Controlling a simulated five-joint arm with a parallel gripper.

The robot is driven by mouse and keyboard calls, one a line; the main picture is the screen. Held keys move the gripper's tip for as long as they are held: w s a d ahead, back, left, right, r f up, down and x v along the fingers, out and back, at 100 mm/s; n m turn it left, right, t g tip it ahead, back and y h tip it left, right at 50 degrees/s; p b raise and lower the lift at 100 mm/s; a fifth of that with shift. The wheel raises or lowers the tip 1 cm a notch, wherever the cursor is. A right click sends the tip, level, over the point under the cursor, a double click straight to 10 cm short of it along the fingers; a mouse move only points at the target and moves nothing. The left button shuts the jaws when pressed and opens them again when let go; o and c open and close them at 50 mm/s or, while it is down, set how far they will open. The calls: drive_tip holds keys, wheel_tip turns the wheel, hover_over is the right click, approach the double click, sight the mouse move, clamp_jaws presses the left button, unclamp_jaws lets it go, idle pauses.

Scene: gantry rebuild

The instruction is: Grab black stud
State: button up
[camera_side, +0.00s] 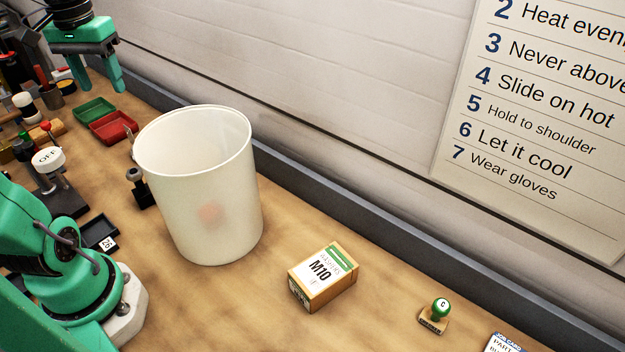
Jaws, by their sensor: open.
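My gripper (102,87) is at the upper left, above the far part of the bench. Its two green fingers point down and are apart, with nothing visible between them. I cannot make out the black stud for certain. A small dark upright piece with a round grey top (135,176) stands just left of the white bin, well below my gripper in the picture; I cannot tell whether it is the stud. Several dark items crowd the far left and are too small to tell apart.
A tall white bin (195,185) stands mid-bench, with a faint pinkish patch on its wall. Green (94,111) and red (113,127) trays lie beyond it. A wall runs behind.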

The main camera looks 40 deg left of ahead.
drive_tip(key=a, duration=0.2)
hover_over(133, 170)
drive_tip(key=shift+n, duration=0.3)
wheel_tip(133, 170, down, 17)
drive_tip(key=shift+s+a+f, duration=0.1)
drive_tip(key=shift+a+f, duration=0.05)
drive_tip(key=shift+f, duration=3.9)
drive_tip(key=shift+c, duration=0.3)
clamp_jaws()
